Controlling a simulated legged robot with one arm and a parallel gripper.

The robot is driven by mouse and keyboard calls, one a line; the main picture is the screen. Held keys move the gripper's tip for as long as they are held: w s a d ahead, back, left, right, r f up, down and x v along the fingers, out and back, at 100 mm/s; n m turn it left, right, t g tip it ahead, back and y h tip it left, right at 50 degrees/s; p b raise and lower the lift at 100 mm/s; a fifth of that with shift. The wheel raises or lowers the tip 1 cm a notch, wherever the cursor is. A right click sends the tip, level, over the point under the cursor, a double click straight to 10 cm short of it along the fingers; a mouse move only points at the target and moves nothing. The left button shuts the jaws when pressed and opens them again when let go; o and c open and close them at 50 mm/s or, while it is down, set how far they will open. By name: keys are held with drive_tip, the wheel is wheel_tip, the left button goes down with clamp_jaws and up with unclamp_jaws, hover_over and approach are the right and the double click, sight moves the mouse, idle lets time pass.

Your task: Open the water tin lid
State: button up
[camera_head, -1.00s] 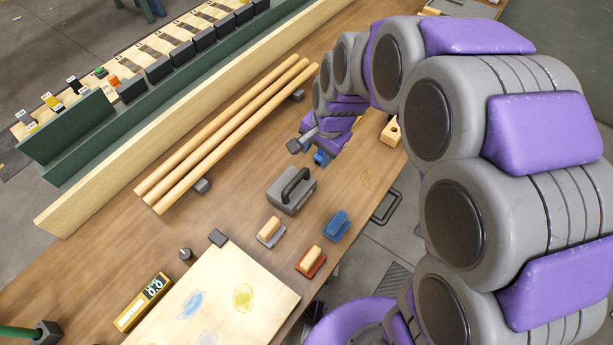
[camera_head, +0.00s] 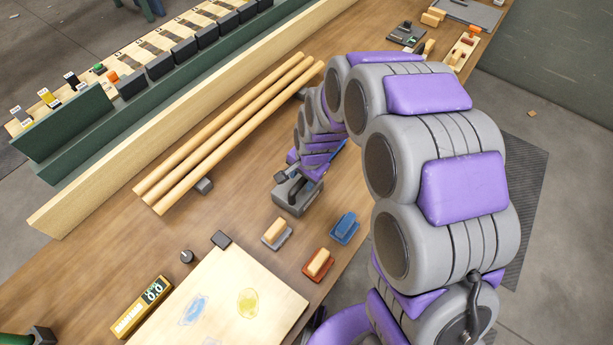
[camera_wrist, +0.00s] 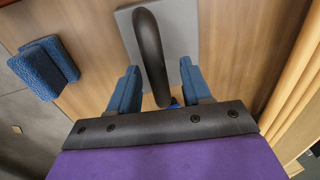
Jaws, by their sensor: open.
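The water tin is a grey box (camera_head: 291,199) on the wooden bench in the head view, partly hidden by my arm. Its lid (camera_wrist: 182,32) shows as a grey square at the top of the wrist view. A dark arched handle (camera_wrist: 149,50) stands up from the lid. My gripper (camera_wrist: 160,84) is open, with one blue finger on each side of the handle and visible gaps to it. In the head view my gripper (camera_head: 305,178) is directly over the tin, and its fingers are mostly hidden there.
A blue block (camera_head: 345,228), a red block (camera_head: 318,265) and a tan-topped grey block (camera_head: 277,234) sit in front of the tin. Three wooden rods (camera_head: 230,135) lie behind it. A pale board (camera_head: 225,295) lies at the front left. Bare bench lies left of the tin.

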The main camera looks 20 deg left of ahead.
drive_tip(key=shift+a+f, duration=0.1)
drive_tip(key=shift+a, duration=0.75)
drive_tip(key=d, duration=0.2)
drive_tip(key=shift+d+r, duration=0.3)
drive_tip(key=shift+d, duration=0.1)
drive_tip(key=c, duration=0.3)
drive_tip(key=shift+d, duration=0.25)
drive_tip(key=shift+c, duration=0.9)
drive_tip(key=shift+a+f, duration=0.15)
drive_tip(key=shift+a, duration=0.6)
clamp_jaws()
